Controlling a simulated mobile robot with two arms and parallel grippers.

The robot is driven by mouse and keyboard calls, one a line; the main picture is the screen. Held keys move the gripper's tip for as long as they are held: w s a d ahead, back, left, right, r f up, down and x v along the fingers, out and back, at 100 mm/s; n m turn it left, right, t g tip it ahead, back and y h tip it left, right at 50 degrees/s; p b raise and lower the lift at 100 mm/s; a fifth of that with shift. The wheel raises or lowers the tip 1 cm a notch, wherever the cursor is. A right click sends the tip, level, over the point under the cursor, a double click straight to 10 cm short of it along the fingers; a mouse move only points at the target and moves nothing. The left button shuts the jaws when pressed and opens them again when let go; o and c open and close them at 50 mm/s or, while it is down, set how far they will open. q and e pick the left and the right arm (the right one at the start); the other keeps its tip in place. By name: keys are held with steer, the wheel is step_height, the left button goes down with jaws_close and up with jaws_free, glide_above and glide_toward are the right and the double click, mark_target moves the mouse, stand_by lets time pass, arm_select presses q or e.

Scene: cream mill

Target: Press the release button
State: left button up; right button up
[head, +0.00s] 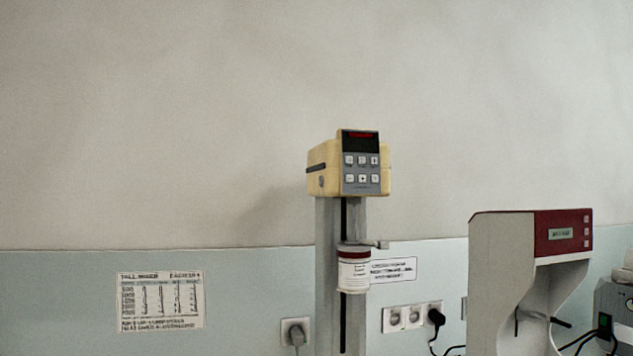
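A tall device has a cream-yellow head (322,168) on a grey column (327,270). Its grey front panel (361,164) carries a dark display with red marks (360,135) and several pale buttons in two rows. A small round grey part (321,181) sits on the left side of the head. A white and dark red cylinder (353,270) is at the column's front, with a small grey tab (382,244) at its upper right. I cannot tell which part is the release button; the labels are too small to read. Neither of my grippers is in view.
A white device with a dark red panel (563,231) stands at the right, with cables beside it. The wall carries a printed chart (160,301), a label (395,271) and sockets (412,317). No table surface shows.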

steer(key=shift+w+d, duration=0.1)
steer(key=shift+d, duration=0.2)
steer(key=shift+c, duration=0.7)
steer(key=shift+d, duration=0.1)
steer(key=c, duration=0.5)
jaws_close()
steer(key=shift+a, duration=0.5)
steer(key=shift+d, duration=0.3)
